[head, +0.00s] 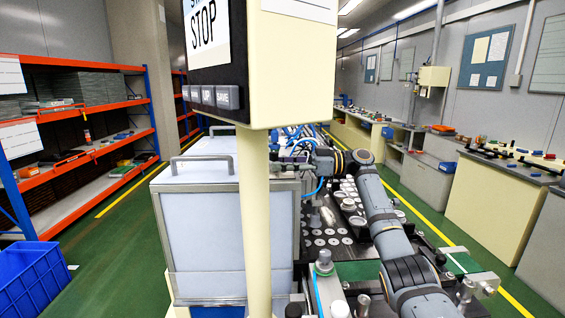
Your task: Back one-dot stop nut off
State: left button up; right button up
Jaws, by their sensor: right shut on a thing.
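My right gripper (290,166) is at the end of my grey arm, just right of the cream post (254,225), which stands in front of the work area. It points left, beside the top right of the white box machine (225,215). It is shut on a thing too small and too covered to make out. I cannot pick out the one-dot stop nut or any dot mark. My left gripper is not in view.
A cream cabinet (292,75) with a STOP sign (207,28) tops the post and blocks the upper middle. A dark plate (326,258) with several round white parts lies under my right arm. Orange shelves (75,62) and a blue crate (32,280) stand left; benches (497,200) stand right.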

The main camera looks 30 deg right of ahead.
jog(key=shift+w+f+n+g+y+p, duration=0.1)
jog(key=shift+n+g+y+p, duration=0.25)
jog(key=shift+n+g, duration=0.35)
jog(key=o, duration=1.2)
jog(key=shift+d, duration=0.1)
jog(key=shift+c, duration=0.2)
jog(key=v, duration=0.6)
jog(key=shift+d, duration=0.35)
jog(key=shift+s+d, duration=0.25)
jog(key=shift+s, duration=0.05)
